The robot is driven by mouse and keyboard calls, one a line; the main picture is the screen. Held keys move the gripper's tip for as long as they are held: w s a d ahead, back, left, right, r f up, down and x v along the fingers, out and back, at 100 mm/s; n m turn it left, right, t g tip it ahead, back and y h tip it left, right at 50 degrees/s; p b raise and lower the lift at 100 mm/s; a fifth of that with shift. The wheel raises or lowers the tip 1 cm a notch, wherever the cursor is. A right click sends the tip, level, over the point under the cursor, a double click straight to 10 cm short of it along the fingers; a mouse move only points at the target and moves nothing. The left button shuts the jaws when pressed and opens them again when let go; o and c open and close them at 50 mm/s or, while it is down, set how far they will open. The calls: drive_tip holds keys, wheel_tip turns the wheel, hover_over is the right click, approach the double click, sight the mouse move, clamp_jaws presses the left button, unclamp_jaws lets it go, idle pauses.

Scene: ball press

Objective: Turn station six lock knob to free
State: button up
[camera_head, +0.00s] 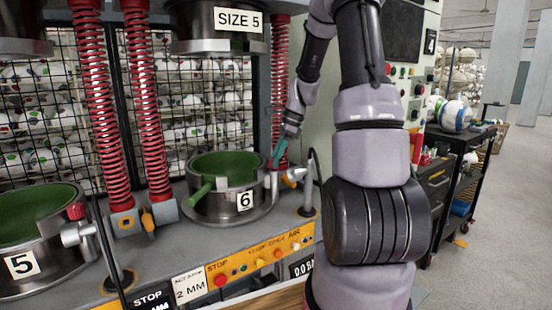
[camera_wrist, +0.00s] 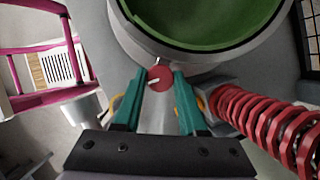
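The station six mould (camera_head: 246,200) is a round metal pot with a green lining, marked 6. It also shows at the top of the wrist view (camera_wrist: 150,38). Its lock knob (camera_wrist: 161,79) is a small red disc with a white pointer mark, which points left in the wrist view. My gripper (camera_head: 278,158) is at the right side of the mould, pointing down. In the wrist view its teal fingers are apart, one on each side of the knob. I cannot tell whether they touch it. The knob is not clear in the head view.
A red spring column (camera_wrist: 265,118) stands close beside my fingers. The station five mould (camera_head: 22,264), with its own red knob (camera_head: 77,211), is at the left. The upper press head (camera_head: 240,45) hangs above station six. A button panel (camera_head: 255,262) runs along the front.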

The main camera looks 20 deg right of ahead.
clamp_jaws()
drive_tip(key=shift+w+n+g, duration=0.15)
drive_tip(key=shift+n+g, duration=0.75)
drive_tip(key=shift+n, duration=1.4)
drive_tip(key=o, duration=0.7)
unclamp_jaws()
drive_tip(key=shift+o, duration=0.2)
